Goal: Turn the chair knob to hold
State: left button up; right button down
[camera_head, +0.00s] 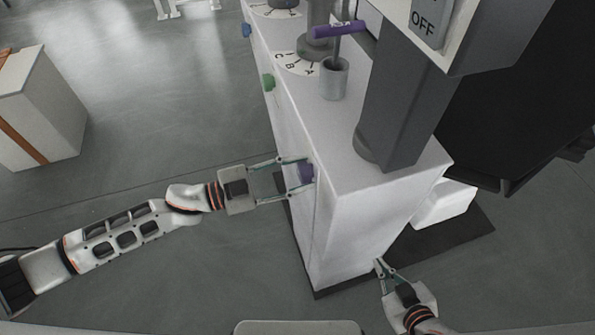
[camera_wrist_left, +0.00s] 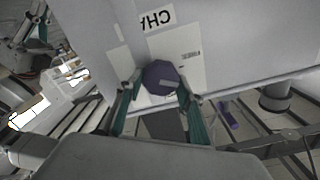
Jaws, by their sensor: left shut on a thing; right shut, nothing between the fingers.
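The chair knob (camera_head: 307,173) is a purple knob on the left side face of the white cabinet (camera_head: 370,215). In the left wrist view the knob (camera_wrist_left: 161,76) is dark purple and faceted, with a pale mark on its face. An upside-down label starting "CHA" (camera_wrist_left: 157,20) is beside it; the rest of the label is hidden. My left gripper (camera_head: 298,176) has its fingers on either side of the knob and is shut on it. My right gripper (camera_head: 379,265) is shut and empty near the cabinet's lower front corner.
A green knob (camera_head: 268,82) and a blue knob (camera_head: 246,30) are further along the same face. On top are a lettered dial (camera_head: 297,64), a purple-handled lever (camera_head: 338,29), a grey cup (camera_head: 334,80) and a dark column (camera_head: 400,110).

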pick_arm(q)
jog(key=m, duration=0.5)
jog(key=shift+s+d+m, duration=0.1)
jog(key=shift+m, duration=0.2)
jog(key=m, duration=0.4)
jog(key=shift+f+m, duration=0.25)
jog(key=shift+m, duration=0.15)
jog(key=shift+s+m+b, duration=0.1)
jog(key=shift+m+b, duration=0.3)
jog(key=shift+m, duration=0.4)
jog(key=o, duration=1.1)
jog(key=shift+c, duration=0.2)
